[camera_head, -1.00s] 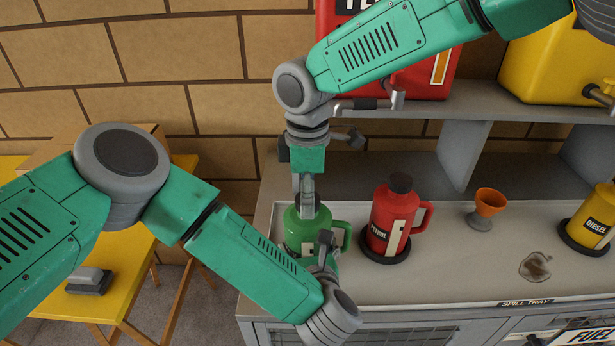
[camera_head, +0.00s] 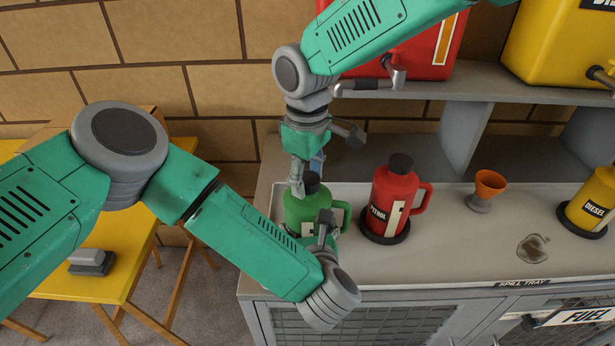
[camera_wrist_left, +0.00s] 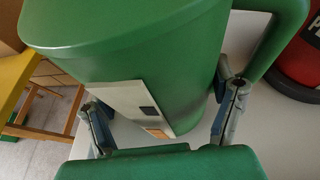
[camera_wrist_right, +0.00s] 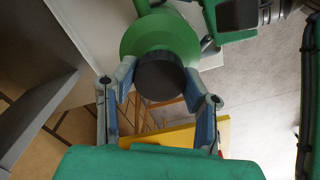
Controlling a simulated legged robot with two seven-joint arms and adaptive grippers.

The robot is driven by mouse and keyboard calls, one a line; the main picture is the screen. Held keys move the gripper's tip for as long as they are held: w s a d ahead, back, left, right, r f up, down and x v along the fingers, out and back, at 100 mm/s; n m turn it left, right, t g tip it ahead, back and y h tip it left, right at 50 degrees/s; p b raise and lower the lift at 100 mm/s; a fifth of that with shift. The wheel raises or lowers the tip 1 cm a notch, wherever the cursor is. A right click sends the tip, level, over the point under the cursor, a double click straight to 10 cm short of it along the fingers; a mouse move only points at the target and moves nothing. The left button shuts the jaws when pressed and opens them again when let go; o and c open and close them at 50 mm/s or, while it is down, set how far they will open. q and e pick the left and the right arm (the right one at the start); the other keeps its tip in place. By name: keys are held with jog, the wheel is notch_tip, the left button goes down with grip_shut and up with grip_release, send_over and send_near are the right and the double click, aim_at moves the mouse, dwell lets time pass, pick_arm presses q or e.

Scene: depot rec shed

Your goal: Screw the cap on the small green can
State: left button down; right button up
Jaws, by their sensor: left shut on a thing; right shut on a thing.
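The small green can (camera_head: 303,214) stands upright on the spill tray, partly hidden behind my left arm. Its label and handle show in the left wrist view, where the can body (camera_wrist_left: 150,65) fills the space between the fingers. My left gripper (camera_head: 325,232) is shut on the can's body from the front. A dark round cap (camera_wrist_right: 160,77) sits on top of the can, over its neck. My right gripper (camera_head: 307,178) points down from above, shut on the cap with a finger on either side. How tightly the cap is threaded cannot be seen.
A red petrol can (camera_head: 391,200) with a dark cap stands close to the right on a black round base. A shelf with large containers is behind.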

jog(key=shift+m, duration=0.8)
jog(key=o, duration=1.3)
jog(key=shift+r, duration=2.3)
jog(key=shift+c, duration=0.6)
